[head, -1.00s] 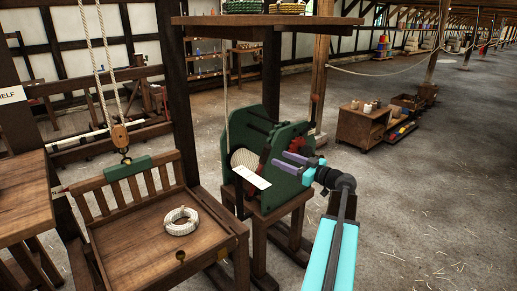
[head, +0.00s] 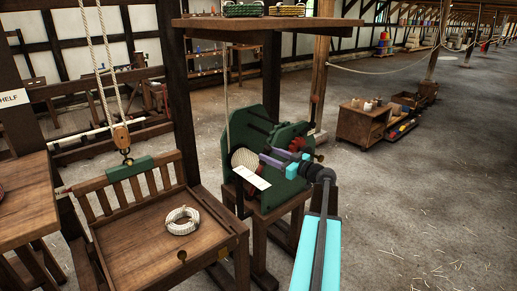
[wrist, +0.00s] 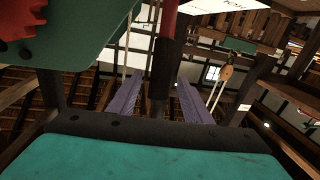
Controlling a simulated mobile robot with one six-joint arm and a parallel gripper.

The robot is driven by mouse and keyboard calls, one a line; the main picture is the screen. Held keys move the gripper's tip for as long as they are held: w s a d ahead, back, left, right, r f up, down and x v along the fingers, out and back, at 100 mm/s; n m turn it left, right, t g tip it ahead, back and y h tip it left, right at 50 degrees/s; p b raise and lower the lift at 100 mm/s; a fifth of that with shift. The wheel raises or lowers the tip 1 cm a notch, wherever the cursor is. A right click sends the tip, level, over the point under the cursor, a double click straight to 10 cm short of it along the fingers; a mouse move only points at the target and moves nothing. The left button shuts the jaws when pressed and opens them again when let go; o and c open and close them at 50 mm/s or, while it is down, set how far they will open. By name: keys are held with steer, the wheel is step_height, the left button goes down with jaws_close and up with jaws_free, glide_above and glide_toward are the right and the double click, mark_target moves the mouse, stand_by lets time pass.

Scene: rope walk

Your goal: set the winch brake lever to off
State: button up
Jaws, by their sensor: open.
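The winch (head: 290,190) has green side plates, a rope-wound drum (head: 244,159) and red gears, and stands on a wooden stand. A white plate (head: 252,177) sits on its front. My gripper (head: 264,160), with purple fingers, is at the winch's front, just above the white plate. In the wrist view a lever with a dark grip (wrist: 162,72) and a red shaft (wrist: 169,18) stands between my two open fingers, with a gap on each side. I take it for the brake lever. In the head view I cannot make out the lever clearly behind my gripper.
A wooden shelf (head: 210,22) with coiled ropes is above the winch. At the left, a slatted wooden cradle (head: 150,220) holds a white rope coil (head: 182,220), with a pulley block (head: 121,136) hanging over it.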

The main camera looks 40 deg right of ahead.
steer(key=shift+w+a+p, duration=0.15)
steer(key=shift+w+p, duration=0.35)
steer(key=shift+w, duration=1.15)
steer(key=shift+w+a+p, duration=0.1)
steer(key=shift+w+p, duration=0.4)
steer(key=shift+w, duration=1.1)
steer(key=shift+c, duration=0.3)
jaws_close()
